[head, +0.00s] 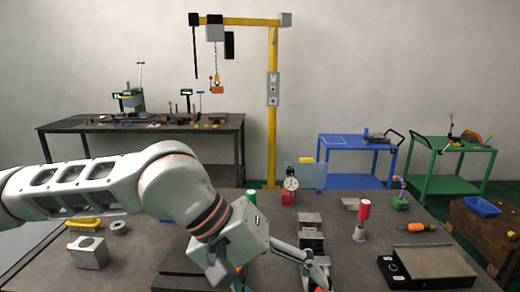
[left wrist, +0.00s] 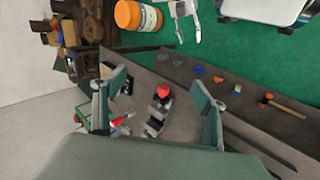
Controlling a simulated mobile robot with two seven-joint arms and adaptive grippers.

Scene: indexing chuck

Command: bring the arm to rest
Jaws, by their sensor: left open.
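My left arm (head: 90,185) reaches in from the left over the near bench, with its wrist bent down near the front middle. In the head view the left gripper is partly cut off by the bottom edge and partly hidden by its own wrist. In the left wrist view the left gripper (left wrist: 160,112) has its two fingers wide apart with nothing held between them. Beyond the fingers, bench objects show, among them a red-topped thing (left wrist: 163,91); they look apart from the fingers.
The bench holds a grey block with a bore (head: 89,254), a stepped metal fixture (head: 311,228), a dial gauge (head: 290,183), a red cylinder (head: 363,218) and a flat dark plate (head: 432,262). A yellow hoist post (head: 271,130) stands behind.

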